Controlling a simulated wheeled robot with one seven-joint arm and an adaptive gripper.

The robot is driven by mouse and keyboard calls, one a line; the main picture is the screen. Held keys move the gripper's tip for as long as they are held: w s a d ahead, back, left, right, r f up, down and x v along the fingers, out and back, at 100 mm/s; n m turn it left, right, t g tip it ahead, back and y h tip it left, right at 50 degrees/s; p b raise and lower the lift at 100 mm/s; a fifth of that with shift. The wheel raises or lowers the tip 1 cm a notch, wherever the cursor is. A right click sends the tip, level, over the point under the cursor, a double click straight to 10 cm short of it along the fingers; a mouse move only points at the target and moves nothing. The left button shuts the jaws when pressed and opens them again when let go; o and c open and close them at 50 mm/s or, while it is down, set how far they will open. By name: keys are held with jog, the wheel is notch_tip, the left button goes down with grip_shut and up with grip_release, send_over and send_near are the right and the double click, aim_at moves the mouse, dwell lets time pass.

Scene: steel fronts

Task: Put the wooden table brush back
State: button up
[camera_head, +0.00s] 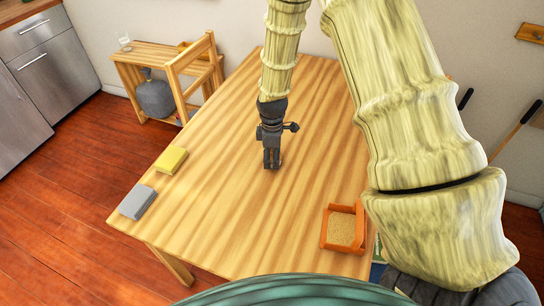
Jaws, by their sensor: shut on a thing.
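My gripper (272,160) points down over the middle of the wooden table (215,200). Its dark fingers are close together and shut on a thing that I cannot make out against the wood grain. I cannot pick out the wooden table brush for certain. An orange tray (325,233) with a tan, grainy-looking inside lies at the table's near right, apart from my gripper.
A yellow block (171,161) and a grey block (137,202) lie along the table's left edge. A wooden chair (192,70) and a low stand holding a glass (124,42) are behind left. My arm covers the right side. The table's centre is mostly clear.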

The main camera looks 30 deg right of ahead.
jog(key=shift+f, duration=0.45)
jog(key=shift+f, duration=0.15)
jog(key=o, duration=1.2)
jog(key=shift+r+b, duration=0.95)
jog(key=shift+r, duration=5.25)
jog(key=shift+r, duration=0.1)
